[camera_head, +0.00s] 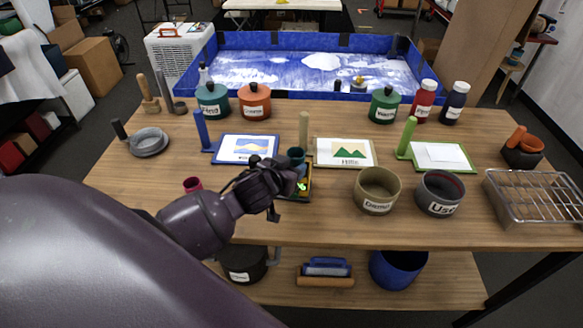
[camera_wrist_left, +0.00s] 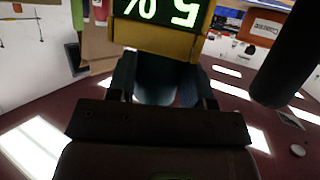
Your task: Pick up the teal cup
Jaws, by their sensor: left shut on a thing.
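The teal cup (camera_head: 296,155) shows just above my left gripper (camera_head: 288,176), near the middle of the table in the head view. The gripper is shut on it and covers most of it. In the left wrist view the dark teal cup (camera_wrist_left: 156,82) sits between the two fingers of my left gripper (camera_wrist_left: 163,90). I cannot tell whether cup and scale touch. My right gripper is not in view.
Two bowls, one olive (camera_head: 377,191) and one grey (camera_head: 439,194), stand to the right. A wire rack (camera_head: 536,196) is at far right. A small magenta cup (camera_head: 192,184) stands left by my arm.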

